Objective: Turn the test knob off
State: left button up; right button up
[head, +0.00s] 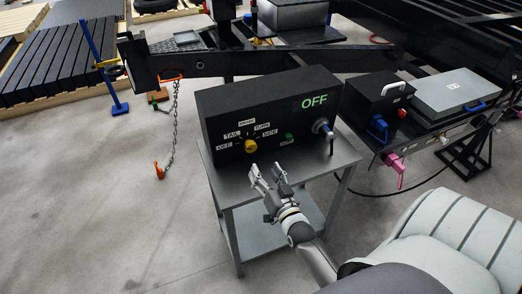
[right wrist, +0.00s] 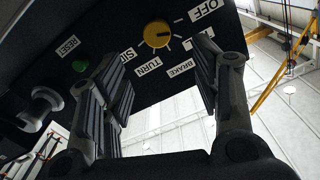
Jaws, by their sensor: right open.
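The black test box (head: 270,105) stands on a grey metal table (head: 237,185). Its yellow knob (head: 250,146) is ringed by the labels OFF, TAIL, BRAKE, TURN and SIDE; I cannot tell for sure which one it points at. The box's display (head: 315,102) reads OFF in green. My right gripper (head: 269,172) is open and empty in front of the box, below the knob. In the right wrist view the knob (right wrist: 157,34) shows beyond and between the open fingers (right wrist: 155,65), apart from them; one finger hides part of the labels. My left gripper is not in view.
A green button (right wrist: 79,65), labelled RESET, and a round plug connector (head: 322,127) sit right of the knob in the head view. The black trailer frame (head: 265,62) runs behind the box. A chain (head: 174,125) hangs left. Open floor lies left of the table.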

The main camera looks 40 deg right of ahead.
aim_at(252, 149)
jog(key=n+b, duration=0.1)
jog(key=n, duration=0.3)
jog(key=n+b, duration=0.1)
jog(key=n, duration=0.1)
jog(key=shift+w+a+f+y+b, duration=0.3)
jog(key=shift+w+a+f, duration=0.05)
jog(key=shift+a, duration=0.05)
jog(key=shift+n+b, duration=0.4)
jog(key=shift+n, duration=0.6)
jog(key=n, duration=0.1)
jog(key=n+b, duration=0.1)
jog(key=n, duration=0.1)
jog(key=shift+w+d+f, duration=0.1)
jog(key=shift+d, duration=0.25)
jog(key=shift+d+n+h+b, duration=0.3)
jog(key=shift+n+h, duration=0.2)
jog(key=shift+n, duration=0.6)
jog(key=x, duration=1)
jog(key=shift+w, duration=0.35)
jog(key=shift+c, duration=0.2)
